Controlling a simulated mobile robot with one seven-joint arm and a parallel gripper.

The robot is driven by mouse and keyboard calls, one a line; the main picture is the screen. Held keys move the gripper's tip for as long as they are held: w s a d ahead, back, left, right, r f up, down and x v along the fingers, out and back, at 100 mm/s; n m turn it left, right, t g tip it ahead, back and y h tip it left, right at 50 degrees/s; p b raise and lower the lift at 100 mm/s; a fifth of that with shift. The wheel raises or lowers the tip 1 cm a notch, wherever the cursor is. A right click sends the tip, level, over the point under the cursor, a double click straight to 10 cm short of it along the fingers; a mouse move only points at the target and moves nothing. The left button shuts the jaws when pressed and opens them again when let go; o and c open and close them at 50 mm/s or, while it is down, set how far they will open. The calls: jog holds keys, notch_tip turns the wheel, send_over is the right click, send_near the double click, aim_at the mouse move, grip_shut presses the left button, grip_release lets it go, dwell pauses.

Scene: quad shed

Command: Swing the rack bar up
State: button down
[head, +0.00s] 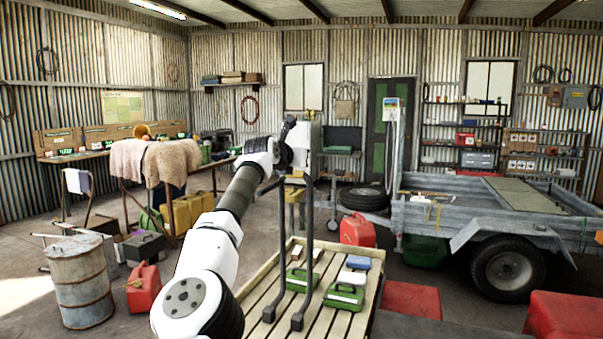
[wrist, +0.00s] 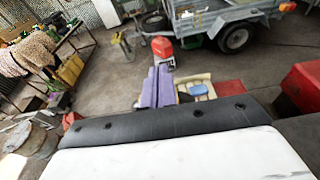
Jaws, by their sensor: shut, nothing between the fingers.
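A dark bar frame (head: 304,250) with two legs stands roughly upright on the slatted wooden deck (head: 255,293) in the head view. It looks like the rack bar; its upper part is partly hidden by my arm's end. My gripper shows in the wrist view as two purple fingers (wrist: 160,78) pressed together, with nothing between them. In the head view my arm reaches forward to the top of the dark bars, but the fingers cannot be made out there. I cannot tell whether they touch the bar.
Green cases (head: 345,296) and a blue-topped box (head: 358,262) lie on the deck. A trailer (head: 480,215) stands at right, with a red can (head: 357,230) beside it. A drum (head: 80,280) and another red can (head: 143,287) stand at left.

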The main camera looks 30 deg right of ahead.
notch_tip(320, 180, up, 6)
jog(key=s+a, duration=0.1)
jog(key=a, duration=0.1)
jog(key=shift+a+f, duration=0.25)
jog(key=shift+a, duration=0.1)
jog(key=shift+s+r, duration=0.1)
jog(key=shift+s, duration=0.05)
